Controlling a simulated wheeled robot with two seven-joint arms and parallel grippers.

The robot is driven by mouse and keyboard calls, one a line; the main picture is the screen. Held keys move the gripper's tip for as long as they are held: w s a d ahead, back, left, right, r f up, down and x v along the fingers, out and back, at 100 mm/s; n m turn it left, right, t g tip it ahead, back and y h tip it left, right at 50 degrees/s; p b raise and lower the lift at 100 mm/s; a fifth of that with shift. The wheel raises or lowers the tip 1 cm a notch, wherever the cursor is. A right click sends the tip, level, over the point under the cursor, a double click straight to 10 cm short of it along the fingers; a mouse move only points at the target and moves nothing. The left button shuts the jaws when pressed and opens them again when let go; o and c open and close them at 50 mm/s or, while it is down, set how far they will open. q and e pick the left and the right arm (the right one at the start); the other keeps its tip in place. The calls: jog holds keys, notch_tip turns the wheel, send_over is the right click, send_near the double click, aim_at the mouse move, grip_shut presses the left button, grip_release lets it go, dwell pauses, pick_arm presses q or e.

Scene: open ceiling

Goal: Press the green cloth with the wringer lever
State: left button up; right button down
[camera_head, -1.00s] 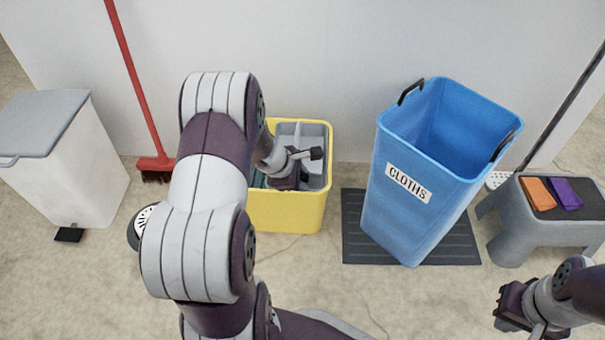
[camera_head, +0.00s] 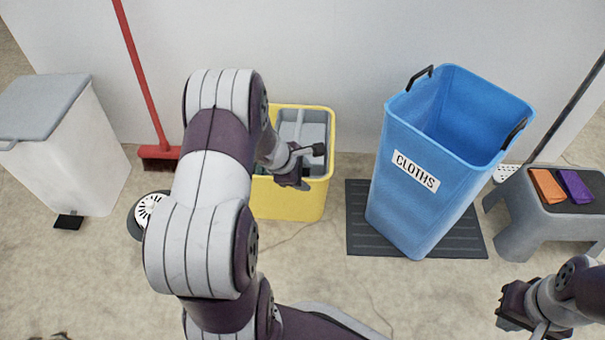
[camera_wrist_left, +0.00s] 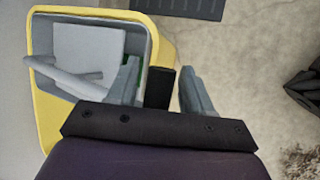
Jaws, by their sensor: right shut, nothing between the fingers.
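The yellow bucket (camera_head: 290,203) stands by the wall with a grey wringer (camera_head: 313,130) in its top. My left gripper (camera_head: 300,183) is at the bucket's front right rim. In the left wrist view its fingers are apart, and a black grip (camera_wrist_left: 160,88), which looks like the end of the wringer lever, lies between them with narrow gaps. A pale grey bar (camera_wrist_left: 68,77) crosses the wringer. Only a sliver of green (camera_wrist_left: 138,62), possibly the green cloth, shows beside the left finger; the rest is hidden. My right gripper (camera_head: 506,308) is shut and empty at lower right.
A blue bin labelled CLOTHS (camera_head: 415,205) stands on a dark mat (camera_head: 365,230) right of the bucket. A grey stool (camera_head: 535,225) holds an orange cloth (camera_head: 546,186) and a purple cloth (camera_head: 574,186). A white pedal bin (camera_head: 75,160) and red broom (camera_head: 145,85) stand left.

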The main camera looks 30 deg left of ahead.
pick_arm(q)
jog(key=shift+s+r, duration=0.1)
jog(key=shift+r, duration=0.2)
jog(key=p+v, duration=0.8)
jog(key=v, duration=0.4)
jog(key=shift+s+a, duration=0.1)
jog(key=shift+s, duration=0.05)
jog(key=s+r+p, duration=0.5)
jog(key=s+r, duration=0.2)
jog(key=s, duration=0.5)
jog(key=shift+s+d+p, duration=0.25)
jog(key=shift+s+p, duration=0.1)
jog(key=shift+f, duration=0.1)
